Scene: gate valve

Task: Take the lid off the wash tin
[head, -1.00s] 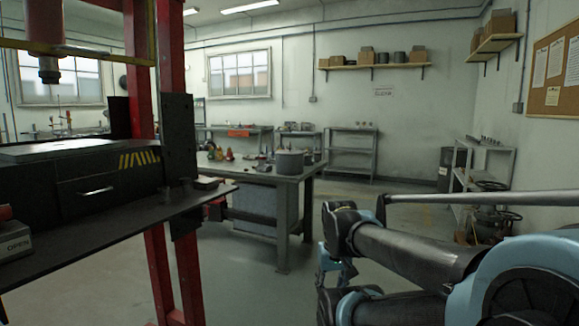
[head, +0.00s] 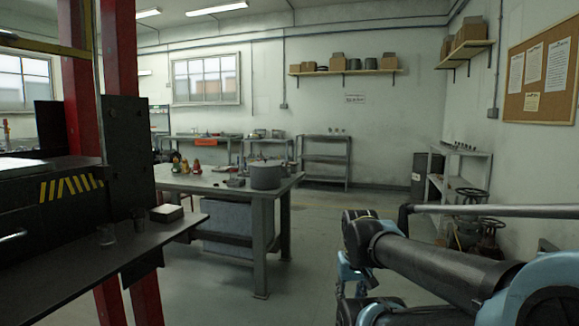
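The wash tin (head: 266,177) looks to be the round grey tin near the right end of the grey workbench. It stands upright, and a flat, lighter top (head: 266,163) that looks like its lid covers it. The tin is small at this distance, so the lid's edge and any knob are hard to make out. My folded arm fills the lower right of the head view, well short of the bench. I cannot make out my gripper's fingers anywhere.
The workbench (head: 225,186) also carries coloured bottles (head: 184,167) and small parts. A red press frame with a dark shelf (head: 140,238) stands close on the left. Open floor (head: 330,215) lies right of the bench. A rack (head: 458,170) and valves (head: 470,235) stand at right.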

